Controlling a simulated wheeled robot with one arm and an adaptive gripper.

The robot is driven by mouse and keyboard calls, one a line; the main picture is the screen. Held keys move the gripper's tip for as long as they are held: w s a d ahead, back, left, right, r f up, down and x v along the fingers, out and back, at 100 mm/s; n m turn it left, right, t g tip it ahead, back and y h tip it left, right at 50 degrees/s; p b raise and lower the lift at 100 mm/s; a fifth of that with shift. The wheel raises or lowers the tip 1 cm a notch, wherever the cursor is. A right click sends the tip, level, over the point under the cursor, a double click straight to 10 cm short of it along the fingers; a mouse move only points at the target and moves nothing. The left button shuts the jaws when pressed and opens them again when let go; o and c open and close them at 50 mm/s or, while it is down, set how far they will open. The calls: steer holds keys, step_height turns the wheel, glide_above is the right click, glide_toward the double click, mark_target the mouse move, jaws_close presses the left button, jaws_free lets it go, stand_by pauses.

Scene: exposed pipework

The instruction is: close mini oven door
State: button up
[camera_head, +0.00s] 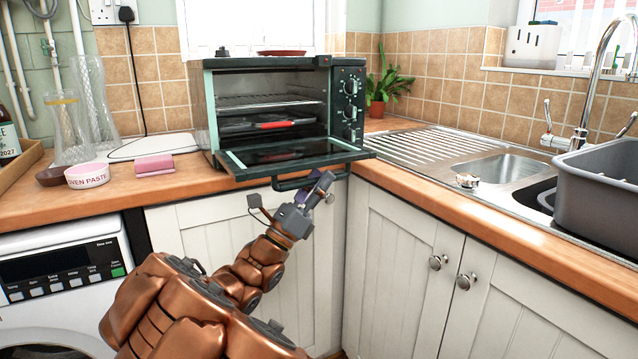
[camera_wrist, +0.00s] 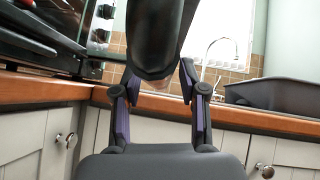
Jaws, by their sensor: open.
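The mini oven (camera_head: 270,110) stands on the wooden counter in the corner, dark green with knobs on its right side. Its door (camera_head: 290,152) is folded down, open and about level, with the handle (camera_head: 308,181) along the front edge past the counter edge. Racks and a tray show inside. My gripper (camera_head: 322,186) is at the right part of the handle, just below the door's front edge. In the wrist view my gripper (camera_wrist: 158,90) is open, and a dark bar, likely the handle (camera_wrist: 158,45), passes between its fingers. I cannot tell whether they touch.
A pink block (camera_head: 154,165), a white bowl (camera_head: 88,175) and glass vases (camera_head: 70,128) stand left of the oven. A red dish (camera_head: 282,52) lies on top. The sink (camera_head: 505,168) and a grey basin (camera_head: 600,185) are at right. Cabinets lie below the counter.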

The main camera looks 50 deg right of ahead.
steer(key=shift+d+r, duration=0.1)
steer(key=shift+c, duration=0.3)
jaws_close()
stand_by(0.4)
